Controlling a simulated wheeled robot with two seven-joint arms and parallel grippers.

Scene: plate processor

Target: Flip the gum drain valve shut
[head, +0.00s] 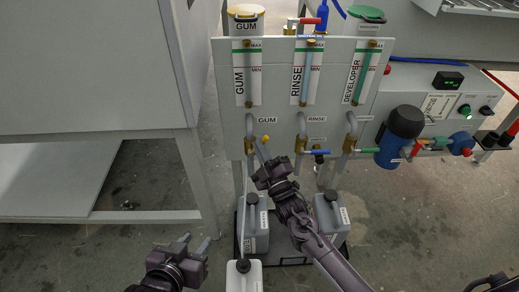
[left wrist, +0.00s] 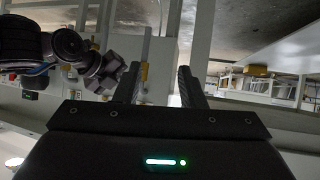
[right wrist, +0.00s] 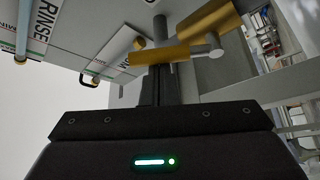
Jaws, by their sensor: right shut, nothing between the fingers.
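The gum drain valve (head: 250,146) is a brass fitting under the grey gum pipe on the white panel. A yellow tip (head: 266,138) shows just right of it, beside my right fingers. In the right wrist view, brass-yellow valve parts (right wrist: 208,22) lie just beyond the fingers. My right gripper (head: 262,150) is shut and empty, its fingertips close to the valve; I cannot tell whether they touch it. The fingers partly hide the handle. My left gripper (head: 197,244) is open and empty, low at the left, away from the panel; its spread fingers show in the left wrist view (left wrist: 160,85).
The rinse valve's blue handle (head: 316,152) and the developer valve's green handle (head: 368,150) are to the right. Grey canisters (head: 255,232) and (head: 331,222) and a white canister (head: 243,278) stand below. A table leg (head: 195,180) stands left of the panel.

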